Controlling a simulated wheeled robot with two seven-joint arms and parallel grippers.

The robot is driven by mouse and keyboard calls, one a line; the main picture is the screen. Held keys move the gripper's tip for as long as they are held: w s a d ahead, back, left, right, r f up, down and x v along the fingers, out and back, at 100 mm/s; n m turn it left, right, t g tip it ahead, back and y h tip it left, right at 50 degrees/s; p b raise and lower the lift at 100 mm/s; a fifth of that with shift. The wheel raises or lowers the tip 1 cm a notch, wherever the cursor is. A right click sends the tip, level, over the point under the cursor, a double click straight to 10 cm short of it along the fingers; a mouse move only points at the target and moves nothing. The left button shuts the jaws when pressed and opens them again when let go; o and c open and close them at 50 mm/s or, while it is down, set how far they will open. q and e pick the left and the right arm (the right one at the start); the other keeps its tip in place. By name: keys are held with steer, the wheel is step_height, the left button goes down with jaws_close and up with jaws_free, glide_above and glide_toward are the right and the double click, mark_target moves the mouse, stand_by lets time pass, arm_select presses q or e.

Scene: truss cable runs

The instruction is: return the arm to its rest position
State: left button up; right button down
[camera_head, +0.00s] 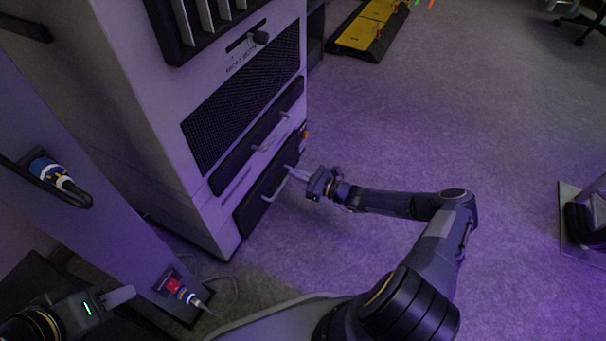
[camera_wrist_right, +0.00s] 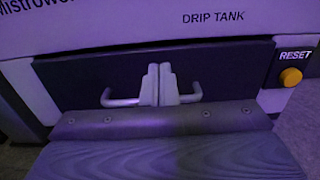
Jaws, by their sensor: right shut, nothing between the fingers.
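My right gripper (camera_head: 297,174) reaches in from the right, low in front of the cabinet. Its fingers are together and empty. In the right wrist view its fingertips (camera_wrist_right: 160,85) stand in front of the middle of a drawer handle (camera_wrist_right: 190,96), hiding that part. I cannot tell whether they touch it. The handle (camera_head: 275,188) is a pale bar on the dark lower drawer (camera_head: 250,208), under the words DRIP TANK. My left gripper (camera_head: 122,296) is at the bottom left; I see a pale finger, but not whether the jaws are open.
The tall cabinet (camera_head: 130,90) has another handled drawer (camera_head: 262,135) above. A yellow RESET button (camera_wrist_right: 290,77) is at right. A post with blue-ended cables (camera_head: 50,172) and a red socket (camera_head: 172,284) stands left. Carpet (camera_head: 400,130) is open to the right.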

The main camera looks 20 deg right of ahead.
steer(key=p+v, duration=0.1)
steer(key=v, duration=0.7)
steer(key=shift+s+d+p, duration=0.2)
steer(key=shift+p, duration=0.2)
steer(key=s+a+r+n+g+h, duration=0.1)
steer(key=s+a+r+n+g, duration=0.2)
steer(key=r+n, duration=0.4)
steer(key=s+a+r+n+g, duration=0.25)
steer(key=r+n+g, duration=0.25)
steer(key=r, duration=0.4)
steer(key=s+a+r+n+g+h, duration=0.1)
steer(key=s+a+r+n+g, duration=0.2)
steer(key=r+n, duration=0.45)
steer(key=s+r+n+t+h, duration=0.25)
steer(key=s+r, duration=0.35)
steer(key=s, duration=0.4)
steer(key=s+r+n+t+h, duration=0.1)
steer(key=s+r+n+h, duration=0.4)
steer(key=s, duration=0.5)
step_height(320, 180, up, 35)
steer(key=m+y+p, duration=0.1)
steer(key=p, duration=3.2)
steer(key=shift+d, duration=0.25)
steer(key=shift+g+y, duration=0.25)
